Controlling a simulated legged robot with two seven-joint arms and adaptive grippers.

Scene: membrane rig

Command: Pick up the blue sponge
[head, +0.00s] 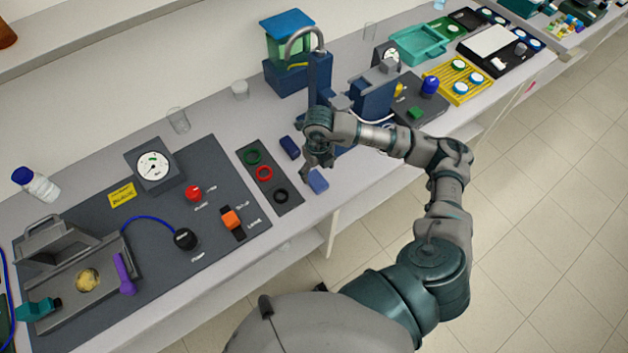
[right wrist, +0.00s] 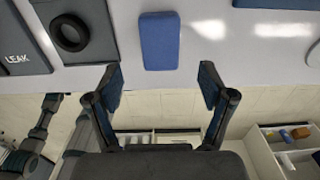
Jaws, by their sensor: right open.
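The blue sponge (head: 317,181) is a small rectangular block lying flat on the grey bench, close to its front edge. In the right wrist view, the sponge (right wrist: 159,40) stands ahead of the fingers, roughly centred between them, with a gap to both. My right gripper (head: 318,165) is just above and behind the sponge in the head view. In the right wrist view, the right gripper (right wrist: 161,88) is open with nothing between its fingers. My left gripper is not in view.
A dark blue block (head: 289,147) lies behind the sponge. Left of it, a dark strip holds green, red and black rings (head: 280,195). A blue stand (head: 372,98) is to the right. The bench's front edge is close, with open floor beyond.

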